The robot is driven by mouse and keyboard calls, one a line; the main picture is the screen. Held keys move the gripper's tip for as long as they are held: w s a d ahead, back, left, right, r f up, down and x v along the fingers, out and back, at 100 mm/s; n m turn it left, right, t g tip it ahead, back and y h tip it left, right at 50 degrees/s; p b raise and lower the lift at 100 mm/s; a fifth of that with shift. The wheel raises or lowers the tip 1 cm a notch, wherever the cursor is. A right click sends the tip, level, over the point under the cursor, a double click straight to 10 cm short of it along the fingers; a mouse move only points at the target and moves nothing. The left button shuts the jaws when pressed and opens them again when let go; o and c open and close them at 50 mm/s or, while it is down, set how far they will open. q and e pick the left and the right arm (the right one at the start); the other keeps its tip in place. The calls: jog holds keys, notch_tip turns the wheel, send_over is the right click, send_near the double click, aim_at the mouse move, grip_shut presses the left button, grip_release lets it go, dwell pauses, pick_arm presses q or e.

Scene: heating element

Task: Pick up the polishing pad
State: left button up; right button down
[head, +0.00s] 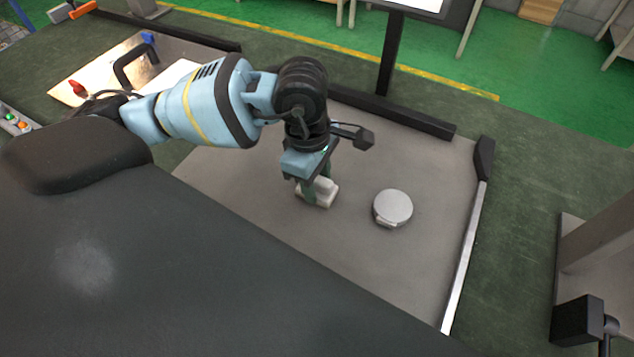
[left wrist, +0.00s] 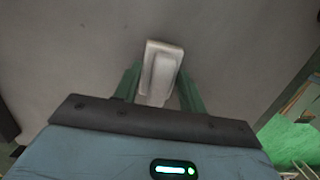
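A small pale block with a raised ridge, which I take for the polishing pad (head: 325,186), lies on the grey work surface (head: 245,185). My left gripper (head: 317,192) points down over it with its green fingers on either side of the pad. In the left wrist view the pad (left wrist: 162,68) shows between the fingertips of the left gripper (left wrist: 159,80), and its far end sticks out beyond them. Narrow gaps seem to show beside the pad, so the fingers look open around it. The pad's near end is partly hidden. My right gripper is not seen.
A round metal disc (head: 393,208) lies to the right of the pad. A raised metal edge (head: 464,255) bounds the surface on the right, and a dark bar (head: 400,115) runs along the back. A reflective plate with a black handle (head: 130,65) is at the back left.

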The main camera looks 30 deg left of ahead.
aim_at(319, 180)
pick_arm(q)
jog(key=c, duration=0.5)
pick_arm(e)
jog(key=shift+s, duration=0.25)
pick_arm(q)
jog(key=shift+r, duration=0.15)
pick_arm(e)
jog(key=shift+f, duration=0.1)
